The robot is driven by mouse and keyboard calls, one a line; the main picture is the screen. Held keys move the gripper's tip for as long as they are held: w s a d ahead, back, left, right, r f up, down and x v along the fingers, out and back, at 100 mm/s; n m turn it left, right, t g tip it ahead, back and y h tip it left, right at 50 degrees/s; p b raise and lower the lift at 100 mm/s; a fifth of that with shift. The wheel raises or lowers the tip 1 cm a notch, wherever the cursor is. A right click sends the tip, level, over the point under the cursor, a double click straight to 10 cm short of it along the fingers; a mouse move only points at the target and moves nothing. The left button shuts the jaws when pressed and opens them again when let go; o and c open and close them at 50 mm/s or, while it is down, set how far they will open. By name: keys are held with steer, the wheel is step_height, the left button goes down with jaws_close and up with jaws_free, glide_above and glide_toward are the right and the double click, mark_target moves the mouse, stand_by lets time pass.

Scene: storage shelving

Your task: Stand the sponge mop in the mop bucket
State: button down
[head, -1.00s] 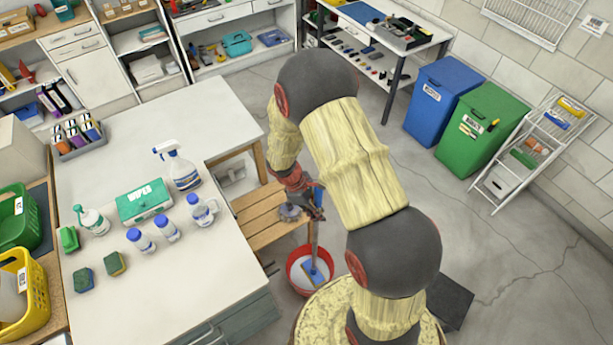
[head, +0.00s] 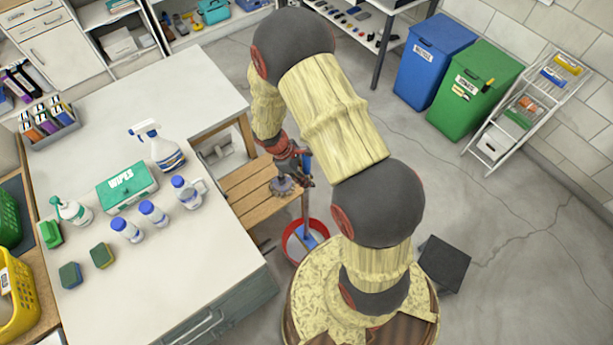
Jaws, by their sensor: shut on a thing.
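The sponge mop (head: 305,207) is upright, with a blue grip at the top, a thin pole and a blue head (head: 309,241). My gripper (head: 304,180) is shut on the upper part of its pole. The mop bucket (head: 286,248) is red with a pale inside and stands on the floor beside the wooden bench. The mop head appears within the bucket's rim, but I cannot tell whether it touches the bottom. My own base hides the bucket's lower right side, and my arm partly covers the gripper.
A slatted wooden bench (head: 248,188) stands just left of the mop. The white worktop (head: 190,250) holds a spray bottle (head: 163,150), wipes (head: 127,187), several bottles and sponges. Blue (head: 430,62) and green (head: 473,92) bins stand at the back right. Open floor lies at right.

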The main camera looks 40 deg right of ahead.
mark_target(307, 204)
step_height(307, 204, down, 20)
steer(key=b, duration=1.4)
steer(key=shift+r, duration=0.15)
steer(key=shift+f+b, duration=0.55)
steer(key=shift+f, duration=0.1)
stand_by(0.6)
steer(key=c, duration=1.6)
jaws_free()
steer(key=shift+c, duration=0.2)
steer(key=v, duration=1.2)
steer(key=shift+w+r, duration=0.1)
